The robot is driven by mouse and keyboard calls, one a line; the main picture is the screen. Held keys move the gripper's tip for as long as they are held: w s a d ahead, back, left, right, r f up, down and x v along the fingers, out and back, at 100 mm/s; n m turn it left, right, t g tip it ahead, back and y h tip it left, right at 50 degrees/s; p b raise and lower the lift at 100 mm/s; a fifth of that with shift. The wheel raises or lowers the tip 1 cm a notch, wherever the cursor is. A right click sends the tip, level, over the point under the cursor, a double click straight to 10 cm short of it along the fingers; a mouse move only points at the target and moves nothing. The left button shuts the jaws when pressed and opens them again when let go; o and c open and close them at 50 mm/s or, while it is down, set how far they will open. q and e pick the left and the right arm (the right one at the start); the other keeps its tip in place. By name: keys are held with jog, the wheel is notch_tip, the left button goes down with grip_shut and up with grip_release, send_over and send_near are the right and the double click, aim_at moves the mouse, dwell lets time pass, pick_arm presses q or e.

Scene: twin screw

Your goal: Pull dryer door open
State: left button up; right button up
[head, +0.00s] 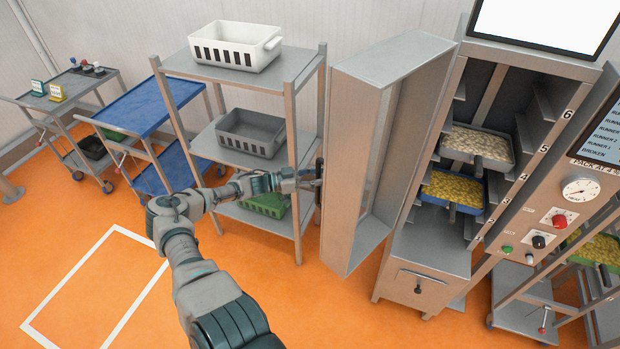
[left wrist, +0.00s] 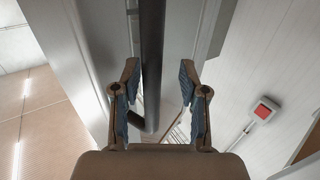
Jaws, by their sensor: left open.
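The dryer door (head: 365,165) is a tall grey metal panel swung wide open to the left of the dryer cabinet (head: 435,250). The cabinet's inside shows, with a tray of pale pieces (head: 478,146) above a blue tray of yellow pieces (head: 455,190). My left gripper (head: 312,180) is at the door's left edge, by its dark handle (head: 319,182). In the left wrist view my left gripper (left wrist: 160,90) is open, and the dark bar of the handle (left wrist: 151,60) runs between its fingers, nearer the left one. My right gripper is not in view.
A metal shelf rack (head: 298,150) stands close to the left of the door, holding a white basket (head: 235,55), a grey bin (head: 250,138) and a green crate (head: 265,205). A blue cart (head: 150,105) stands farther left. A control panel (head: 575,190) is at right. Orange floor in front is clear.

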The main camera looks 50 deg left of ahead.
pick_arm(q)
jog(key=v, duration=1.1)
jog(key=shift+s+d, duration=0.25)
jog(key=shift+s, duration=0.05)
jog(key=shift+a+r, duration=0.1)
jog(key=shift+a, duration=0.05)
